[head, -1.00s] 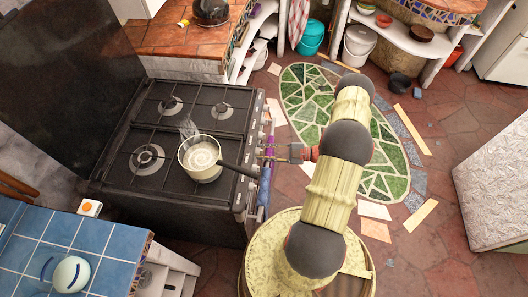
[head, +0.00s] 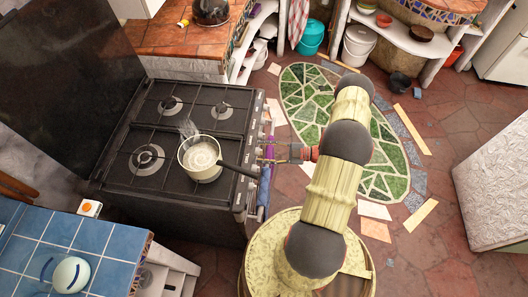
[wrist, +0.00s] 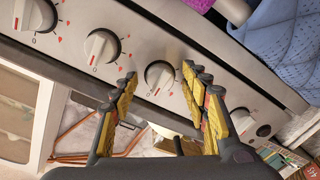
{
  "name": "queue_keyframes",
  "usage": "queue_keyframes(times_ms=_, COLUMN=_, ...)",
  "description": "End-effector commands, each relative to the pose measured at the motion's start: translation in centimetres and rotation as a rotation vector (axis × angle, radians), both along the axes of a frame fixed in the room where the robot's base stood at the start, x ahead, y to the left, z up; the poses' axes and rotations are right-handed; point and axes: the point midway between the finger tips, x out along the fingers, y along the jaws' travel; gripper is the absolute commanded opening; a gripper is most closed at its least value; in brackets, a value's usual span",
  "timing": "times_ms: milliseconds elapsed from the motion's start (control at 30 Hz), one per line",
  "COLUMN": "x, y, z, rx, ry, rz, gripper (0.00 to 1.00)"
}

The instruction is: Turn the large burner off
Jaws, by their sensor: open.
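The black stove (head: 175,200) stands at the left in the head view, with a row of knobs on its front panel. A pot (head: 204,151) with pale liquid and steam sits on one burner. A bare burner (head: 147,158) with a wide ring lies left of it. My gripper (head: 261,152) is at the knob panel. In the wrist view my gripper (wrist: 160,77) is open, its fingers either side of a white knob (wrist: 159,75); I cannot tell if they touch it. Two more knobs, a middle one (wrist: 102,45) and a far-left one (wrist: 35,14), show left of it.
Another knob (wrist: 243,120) is right of the fingers. A blue quilted cloth (wrist: 288,45) and a purple cloth (wrist: 197,4) are close to the panel. The pot's handle (head: 239,169) reaches over the stove's front edge near my gripper. A tiled counter (head: 65,240) is at lower left.

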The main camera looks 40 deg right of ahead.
Motion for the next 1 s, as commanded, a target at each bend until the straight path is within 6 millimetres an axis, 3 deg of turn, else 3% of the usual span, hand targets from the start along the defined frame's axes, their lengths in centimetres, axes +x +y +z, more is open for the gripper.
queue_keyframes(times_ms=367, x=-0.9, y=-1.0, z=0.1, rx=-0.001, ry=-0.001, rz=-0.002, gripper=0.46)
queue_keyframes(times_ms=800, x=-6.8, y=-6.9, z=0.4, rx=-0.001, ry=0.0, rz=-0.003, gripper=0.46)
queue_keyframes(times_ms=1000, x=-8.2, y=-8.2, z=0.5, rx=0.0, ry=-0.001, rz=-0.001, gripper=0.46)
